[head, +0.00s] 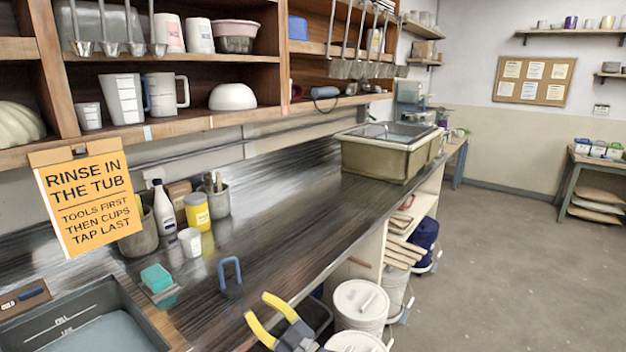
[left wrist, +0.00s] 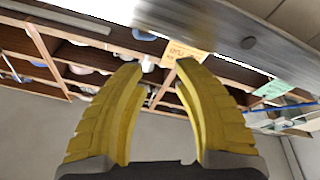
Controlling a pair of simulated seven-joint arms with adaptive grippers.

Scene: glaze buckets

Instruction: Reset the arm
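My left gripper (head: 263,315) shows at the bottom of the head view, in front of the counter's front edge and above the buckets. Its yellow fingers are spread apart with nothing between them. The left wrist view also shows the two yellow fingers (left wrist: 158,75) apart and empty, with shelves and a sign beyond them. My right gripper is in neither view.
White lidded buckets (head: 361,303) stand below the counter (head: 290,215), near my left gripper. A blue hook-shaped handle (head: 230,272) and a teal sponge (head: 156,278) are on the counter. A sink (head: 85,325) is at the lower left. Floor (head: 500,250) at right is clear.

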